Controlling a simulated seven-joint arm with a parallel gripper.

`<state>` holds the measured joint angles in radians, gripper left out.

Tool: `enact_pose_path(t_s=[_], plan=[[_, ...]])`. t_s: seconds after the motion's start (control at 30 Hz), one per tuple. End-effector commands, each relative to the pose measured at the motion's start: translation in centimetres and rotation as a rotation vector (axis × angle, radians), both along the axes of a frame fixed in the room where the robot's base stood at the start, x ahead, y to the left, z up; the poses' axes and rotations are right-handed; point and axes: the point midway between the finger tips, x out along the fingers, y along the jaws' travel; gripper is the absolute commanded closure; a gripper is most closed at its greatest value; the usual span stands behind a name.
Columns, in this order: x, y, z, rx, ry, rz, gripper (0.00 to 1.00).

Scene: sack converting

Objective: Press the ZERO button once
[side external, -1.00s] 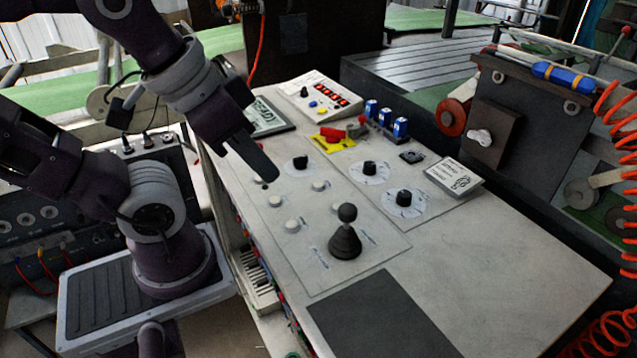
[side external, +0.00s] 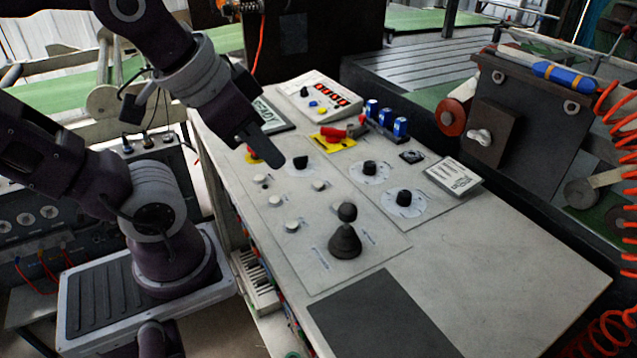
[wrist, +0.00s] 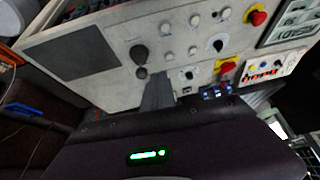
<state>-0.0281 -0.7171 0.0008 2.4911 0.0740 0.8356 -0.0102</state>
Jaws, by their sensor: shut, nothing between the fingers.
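My gripper (side external: 277,161) is shut and empty, held above the far left part of the panel near a black knob (side external: 300,162). In the wrist view its shut fingers (wrist: 158,92) reach up in front of the panel. Several round white buttons sit on the panel: one at the left (side external: 261,180), one nearer (side external: 275,200), one nearest (side external: 291,226) and one to the right (side external: 319,185). Their labels are too small to read, so I cannot tell which is ZERO. The fingers appear apart from all of them.
A black joystick (side external: 345,240) stands up from the panel. Two dials (side external: 370,170) (side external: 404,200), a red switch on a yellow plate (side external: 335,136), blue parts (side external: 385,116) and a counter box (side external: 318,98) lie beyond. The near right tabletop (side external: 500,260) is clear.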

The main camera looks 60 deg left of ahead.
Motion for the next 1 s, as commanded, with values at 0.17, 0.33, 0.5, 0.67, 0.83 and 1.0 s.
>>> enact_pose_path(t_s=[0.17, 0.33, 0.5, 0.67, 0.83, 1.0], plan=[[5.4, 6.0, 1.4, 0.23, -0.117, 0.028, 1.0], [11.4, 11.8, 3.4, 0.488, -0.237, -0.064, 1.0], [17.6, 15.4, 2.2, 0.675, -0.324, -0.415, 1.0], [17.5, 14.5, -3.2, 0.566, -0.333, -0.818, 1.0], [14.7, 13.2, -6.2, 0.418, -0.324, -1.018, 1.0], [13.8, 12.9, -6.9, 0.376, -0.321, -1.064, 1.0]])
